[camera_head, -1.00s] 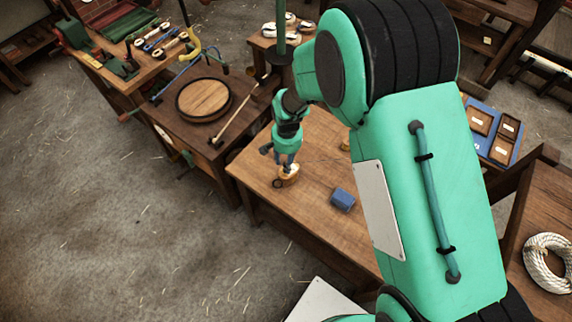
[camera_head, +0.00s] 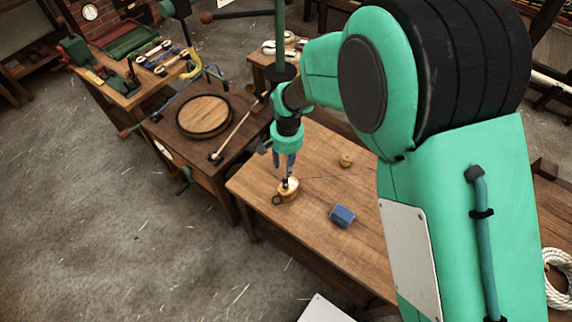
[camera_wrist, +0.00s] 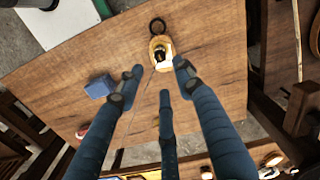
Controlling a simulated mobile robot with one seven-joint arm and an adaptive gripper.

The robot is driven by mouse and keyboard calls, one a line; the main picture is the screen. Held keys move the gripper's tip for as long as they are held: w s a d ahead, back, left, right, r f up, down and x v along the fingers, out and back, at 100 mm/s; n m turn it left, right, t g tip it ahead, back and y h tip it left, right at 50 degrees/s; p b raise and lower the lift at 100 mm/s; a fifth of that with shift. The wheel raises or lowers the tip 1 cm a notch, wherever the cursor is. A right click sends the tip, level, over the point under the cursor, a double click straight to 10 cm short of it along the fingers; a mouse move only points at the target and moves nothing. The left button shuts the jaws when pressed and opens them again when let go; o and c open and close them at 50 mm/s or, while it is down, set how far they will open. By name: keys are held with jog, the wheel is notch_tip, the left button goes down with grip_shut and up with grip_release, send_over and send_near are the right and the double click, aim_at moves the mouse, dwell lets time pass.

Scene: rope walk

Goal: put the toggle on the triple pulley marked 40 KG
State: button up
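A small wooden pulley block (camera_head: 288,190) with a dark ring at one end lies on the wooden table (camera_head: 330,245). In the wrist view the pulley (camera_wrist: 160,42) shows a pale patch and a dark middle; no marking is readable. My gripper (camera_head: 288,172) points down just over it. In the wrist view my gripper's fingers (camera_wrist: 158,72) are spread apart, with the pulley beyond and between their tips; I cannot tell whether they touch it. A small tan wooden piece (camera_head: 346,160) sits farther back on the table. I cannot make out a toggle with certainty.
A blue block (camera_head: 342,215) lies on the table, also in the wrist view (camera_wrist: 100,87). A thin line runs across the tabletop near the pulley. A side bench with a round wooden disc (camera_head: 204,115) stands at the left. A white rope coil (camera_head: 557,275) is at the right.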

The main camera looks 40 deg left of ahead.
dwell(0.7)
jog(key=w+d+r+m+t+y, duration=0.1)
jog(key=w+d+r, duration=0.3)
jog(key=d+r, duration=1.05)
jog(key=w+d+r+m+t, duration=0.1)
jog(key=w+d+r+t, duration=0.15)
jog(key=d+r, duration=1.15)
jog(key=s+d+r+m, duration=0.1)
jog(key=s+d+r, duration=0.2)
jog(key=d, duration=0.5)
jog(key=s+d+r, duration=0.3)
jog(key=d+r, duration=0.1)
jog(key=d, duration=0.4)
jog(key=s+d+r+m+t+h, duration=0.1)
jog(key=s+d+t, duration=0.1)
jog(key=s+d, duration=0.9)
jog(key=shift+r, duration=0.35)
jog(key=shift+s+t, duration=0.1)
jog(key=shift+t, duration=0.15)
notch_tip(320, 180, down, 8)
jog(key=b, duration=0.7)
jog(key=shift+r+b, duration=0.2)
jog(key=shift+b, duration=0.15)
